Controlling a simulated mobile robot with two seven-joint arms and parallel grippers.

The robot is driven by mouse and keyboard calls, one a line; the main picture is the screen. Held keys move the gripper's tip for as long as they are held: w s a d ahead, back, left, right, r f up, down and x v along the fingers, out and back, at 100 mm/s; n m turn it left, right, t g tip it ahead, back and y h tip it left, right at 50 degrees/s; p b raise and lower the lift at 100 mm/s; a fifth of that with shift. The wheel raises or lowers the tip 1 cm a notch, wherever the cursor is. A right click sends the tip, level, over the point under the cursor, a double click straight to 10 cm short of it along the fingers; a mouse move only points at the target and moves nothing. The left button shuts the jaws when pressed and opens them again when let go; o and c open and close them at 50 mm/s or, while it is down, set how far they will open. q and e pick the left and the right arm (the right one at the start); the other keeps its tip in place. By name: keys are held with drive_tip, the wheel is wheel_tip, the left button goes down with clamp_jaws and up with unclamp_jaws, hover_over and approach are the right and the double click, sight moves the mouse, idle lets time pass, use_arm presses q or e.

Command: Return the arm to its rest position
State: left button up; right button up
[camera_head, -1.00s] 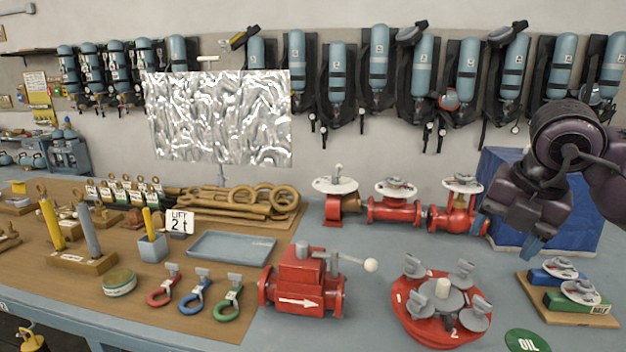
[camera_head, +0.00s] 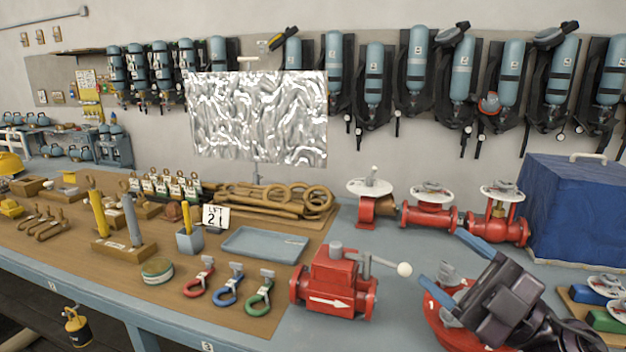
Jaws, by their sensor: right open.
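My right gripper (camera_head: 441,255) is in the lower right of the head view. Its two blue fingers are spread apart with nothing between them, and they point up and left. It is in front of the red round base with valve handles (camera_head: 437,322) and hides most of it. The fingertips are to the right of the white ball on the lever of the red valve block (camera_head: 335,287), apart from it in the picture. My left gripper is not in view.
Red valves with white handwheels (camera_head: 431,213) stand behind the gripper. A blue-covered box (camera_head: 575,210) is at the right. Coloured shackles (camera_head: 228,288) and a blue tray (camera_head: 264,244) lie on the workbench to the left. Air cylinders (camera_head: 416,70) hang on the wall.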

drive_tip(key=s+d+f+m+t+h, duration=0.1)
drive_tip(key=d+f+m+h, duration=0.5)
drive_tip(key=f+m+h, duration=0.4)
drive_tip(key=s+d+f+m+t+h, duration=0.1)
drive_tip(key=d+f+m+h, duration=0.65)
drive_tip(key=m+h, duration=0.3)
drive_tip(key=s+a+f+g, duration=0.3)
drive_tip(key=s+f+g, duration=0.9)
drive_tip(key=s+f, duration=0.5)
use_arm(q)
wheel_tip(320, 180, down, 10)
drive_tip(key=b, duration=1)
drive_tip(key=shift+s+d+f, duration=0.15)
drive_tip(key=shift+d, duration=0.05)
use_arm(e)
drive_tip(key=w+f+t+y, duration=0.1)
drive_tip(key=w+f+t, duration=0.2)
drive_tip(key=f, duration=0.7)
drive_tip(key=w+f+t, duration=0.3)
drive_tip(key=f+t, duration=0.1)
drive_tip(key=f, duration=0.6)
drive_tip(key=shift+a+y, duration=0.35)
drive_tip(key=shift+a, duration=0.05)
